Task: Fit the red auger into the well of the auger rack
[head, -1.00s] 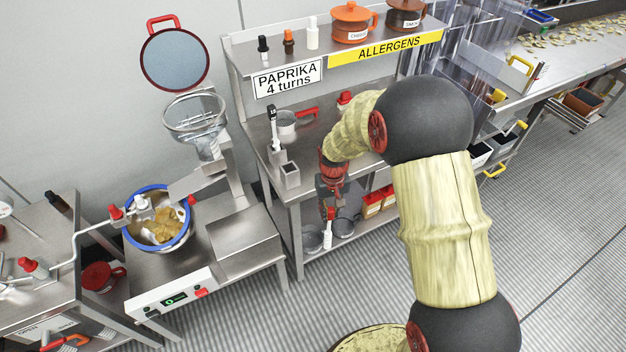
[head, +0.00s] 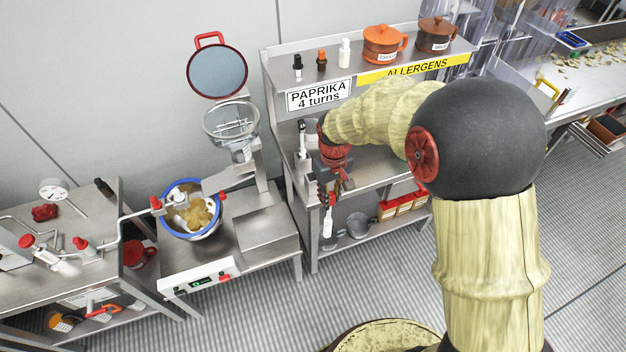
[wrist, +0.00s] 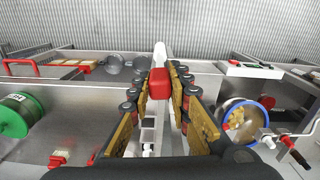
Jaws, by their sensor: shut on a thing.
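The red auger has a red head and a white shaft (head: 328,224). My gripper (head: 327,197) is shut on its red head, and the white shaft hangs down below. In the wrist view the red head (wrist: 159,83) sits between the two fingers of my gripper (wrist: 160,90), with the white shaft beyond it. The auger rack (head: 302,145) is on the steel table beside my gripper, with a black-topped auger standing in it. Part of the rack (wrist: 148,138) shows between the fingers in the wrist view. In the head view my gripper hides its well.
A shelf (head: 375,72) above the table carries small bottles and two orange and brown pots. A mixing bowl with a blue rim (head: 191,210) stands on a scale to the left. Pans (head: 358,225) and red boxes (head: 400,205) are on the lower shelf. A green drum (wrist: 18,115) shows in the wrist view.

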